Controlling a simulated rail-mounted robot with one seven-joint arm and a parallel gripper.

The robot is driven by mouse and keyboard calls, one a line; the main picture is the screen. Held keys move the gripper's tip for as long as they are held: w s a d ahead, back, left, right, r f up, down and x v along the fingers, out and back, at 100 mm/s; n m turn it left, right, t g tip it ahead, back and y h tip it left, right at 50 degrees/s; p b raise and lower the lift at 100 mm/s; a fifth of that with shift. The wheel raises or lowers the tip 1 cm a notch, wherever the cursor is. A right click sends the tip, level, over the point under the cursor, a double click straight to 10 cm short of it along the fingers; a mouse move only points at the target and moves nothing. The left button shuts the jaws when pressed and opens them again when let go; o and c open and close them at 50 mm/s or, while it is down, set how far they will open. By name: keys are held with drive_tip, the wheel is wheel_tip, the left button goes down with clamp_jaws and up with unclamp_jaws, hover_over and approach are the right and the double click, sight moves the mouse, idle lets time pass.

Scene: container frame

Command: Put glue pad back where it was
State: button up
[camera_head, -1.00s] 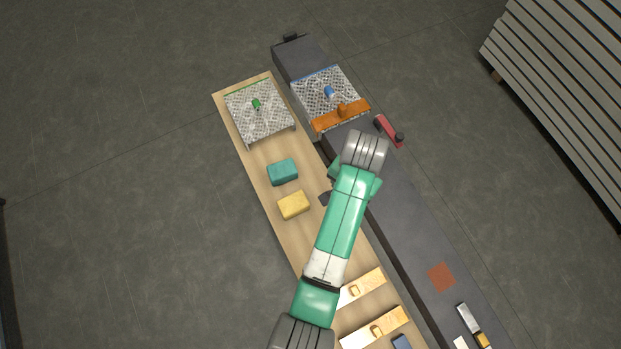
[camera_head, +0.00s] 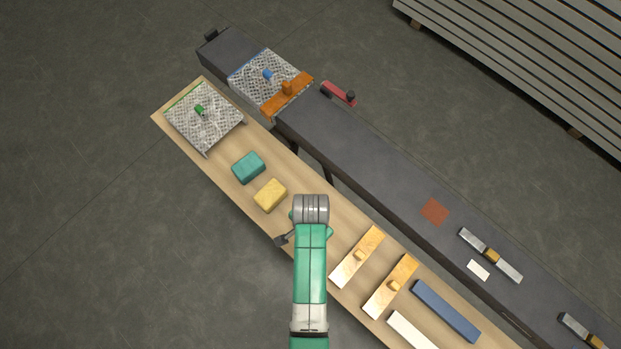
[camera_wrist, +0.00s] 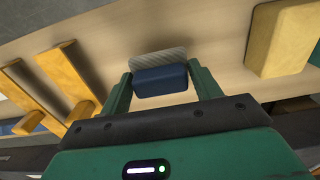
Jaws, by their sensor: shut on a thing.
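My gripper (camera_wrist: 161,84) is shut on a small block, which I take to be the glue pad (camera_wrist: 161,79). The pad has a dark blue body and a grey ribbed part on its far side. It sits between the two green fingers, over the wooden table (camera_wrist: 200,35). I cannot tell from the wrist view whether it touches the table.
A teal sponge (camera_head: 248,168) lies beyond the yellow one. Two wooden-handled tools (camera_head: 357,257) lie to the right, with a blue bar (camera_head: 445,310) past them. A grey grate with a green item (camera_head: 200,110) stands at the far end. The dark conveyor (camera_head: 370,150) runs alongside.

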drive_tip(key=shift+f+b, duration=0.4)
drive_tip(key=shift+f, duration=1.45)
drive_tip(key=o, duration=1)
drive_tip(key=shift+f, duration=0.1)
drive_tip(key=shift+c, duration=0.2)
wheel_tip(320, 180, up, 12)
drive_tip(key=shift+r+p, duration=0.15)
drive_tip(key=shift+p, duration=1)
